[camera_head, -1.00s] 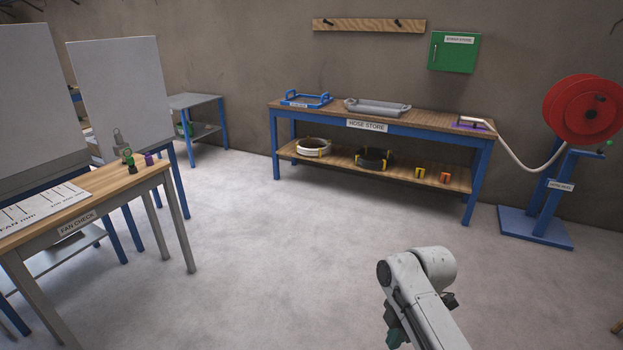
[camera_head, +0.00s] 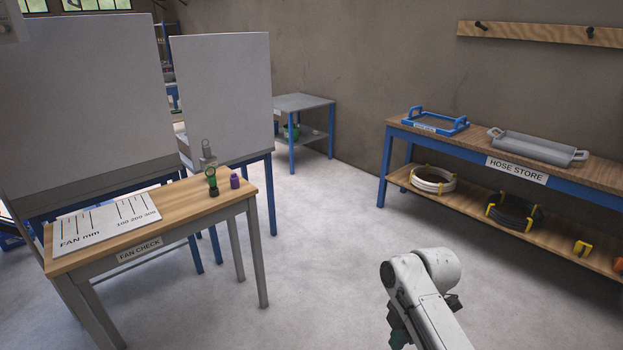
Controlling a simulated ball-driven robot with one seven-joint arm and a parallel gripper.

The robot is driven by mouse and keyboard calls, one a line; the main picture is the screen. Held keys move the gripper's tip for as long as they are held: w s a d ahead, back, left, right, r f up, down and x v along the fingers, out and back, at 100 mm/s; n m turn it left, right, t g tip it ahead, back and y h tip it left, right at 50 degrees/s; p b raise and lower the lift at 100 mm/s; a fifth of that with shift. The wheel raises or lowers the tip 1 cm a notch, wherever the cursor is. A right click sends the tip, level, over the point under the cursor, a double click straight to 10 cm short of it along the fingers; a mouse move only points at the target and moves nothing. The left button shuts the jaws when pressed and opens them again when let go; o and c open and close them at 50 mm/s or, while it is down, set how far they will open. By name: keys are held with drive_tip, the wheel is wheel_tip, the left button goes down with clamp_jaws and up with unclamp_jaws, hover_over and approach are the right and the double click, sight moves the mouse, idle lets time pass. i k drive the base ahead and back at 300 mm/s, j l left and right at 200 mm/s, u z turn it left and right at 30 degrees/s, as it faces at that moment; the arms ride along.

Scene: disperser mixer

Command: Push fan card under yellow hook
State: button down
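A white card marked "FAN mm" (camera_head: 100,222), with dark lines and printed numbers, lies flat on the FAN CHECK table (camera_head: 215,207) at the left. I cannot tell whether it is the task's fan card. No yellow hook can be made out for sure. A small yellow piece (camera_head: 582,248) sits on the lower shelf of the hose store bench at the right. Part of my arm shows at the bottom, over open floor and away from the table. My gripper's fingers cannot be seen.
A green-topped item (camera_head: 212,181) and a purple piece (camera_head: 235,181) stand at the table's back right. Grey panels (camera_head: 222,95) rise behind it. The HOSE STORE bench (camera_head: 468,148) holds a blue tray (camera_head: 435,121) and coiled hoses. The floor between is clear.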

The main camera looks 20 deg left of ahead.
sight(72, 235)
drive_tip(key=i+j+u, duration=0.1)
drive_tip(key=i, duration=0.3)
drive_tip(key=i+j+u, duration=0.15)
drive_tip(key=i+j, duration=0.15)
drive_tip(key=i+j+u, duration=0.1)
drive_tip(key=i, duration=0.35)
drive_tip(key=i+j, duration=0.15)
drive_tip(key=j, duration=0.2)
drive_tip(key=i+j+u, duration=0.1)
drive_tip(key=j, duration=0.25)
drive_tip(key=i+j, duration=0.4)
drive_tip(key=j, duration=0.3)
drive_tip(key=u, duration=0.05)
